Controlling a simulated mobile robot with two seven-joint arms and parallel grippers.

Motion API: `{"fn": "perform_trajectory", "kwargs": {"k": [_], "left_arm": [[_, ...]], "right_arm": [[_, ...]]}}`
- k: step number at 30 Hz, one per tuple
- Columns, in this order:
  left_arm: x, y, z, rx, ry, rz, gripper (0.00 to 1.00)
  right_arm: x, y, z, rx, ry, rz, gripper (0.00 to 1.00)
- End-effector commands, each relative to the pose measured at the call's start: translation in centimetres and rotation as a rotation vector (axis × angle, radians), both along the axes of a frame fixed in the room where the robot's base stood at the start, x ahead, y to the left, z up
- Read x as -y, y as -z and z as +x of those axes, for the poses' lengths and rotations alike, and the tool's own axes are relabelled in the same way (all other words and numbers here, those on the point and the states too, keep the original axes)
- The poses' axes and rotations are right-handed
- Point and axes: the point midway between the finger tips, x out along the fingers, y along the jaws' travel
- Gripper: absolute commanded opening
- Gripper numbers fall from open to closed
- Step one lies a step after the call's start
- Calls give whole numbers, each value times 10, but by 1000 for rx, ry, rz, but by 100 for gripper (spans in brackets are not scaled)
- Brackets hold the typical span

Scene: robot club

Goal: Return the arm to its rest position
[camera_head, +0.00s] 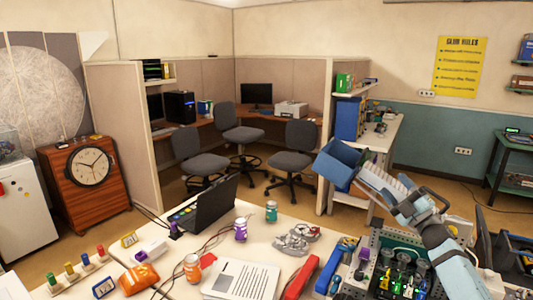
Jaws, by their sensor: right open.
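My right arm comes in from the lower right, raised over the right part of the white table (140,285). Its right gripper (376,184) points up and to the left and is open. A tilted blue open box (338,163) shows right by the fingertips. I cannot tell whether the gripper touches it. My left arm and gripper are not in view.
Office chairs (240,128) and cubicle partitions stand beyond.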

Motion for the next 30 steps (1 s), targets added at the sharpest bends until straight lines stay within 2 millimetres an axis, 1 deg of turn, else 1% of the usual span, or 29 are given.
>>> {"fn": "perform_trajectory", "kwargs": {"k": [1,3,6,9,12,16,18,20,23,24,26,27,29,30], "left_arm": [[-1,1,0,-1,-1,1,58],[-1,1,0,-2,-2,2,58],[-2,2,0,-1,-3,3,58],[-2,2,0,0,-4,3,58],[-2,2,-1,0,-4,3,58],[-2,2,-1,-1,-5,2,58],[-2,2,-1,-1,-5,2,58],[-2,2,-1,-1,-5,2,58],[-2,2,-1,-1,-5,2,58],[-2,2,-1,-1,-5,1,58],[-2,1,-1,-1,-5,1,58],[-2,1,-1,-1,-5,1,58],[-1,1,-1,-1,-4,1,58],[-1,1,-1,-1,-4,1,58]], "right_arm": [[17,1,10,-64,62,108,57],[39,8,21,-166,144,255,57],[63,24,33,-311,230,426,57],[78,44,40,-445,291,560,57],[87,65,43,-578,336,671,57],[92,93,43,-754,378,795,57],[76,124,27,-778,369,775,57],[64,145,15,-803,362,769,57],[45,180,-9,-848,351,759,57],[37,195,-20,-869,347,756,57],[24,219,-39,-903,339,752,57],[13,236,-54,-927,333,750,57],[-3,263,-80,-969,323,748,57],[-14,281,-101,-999,316,748,57]]}}
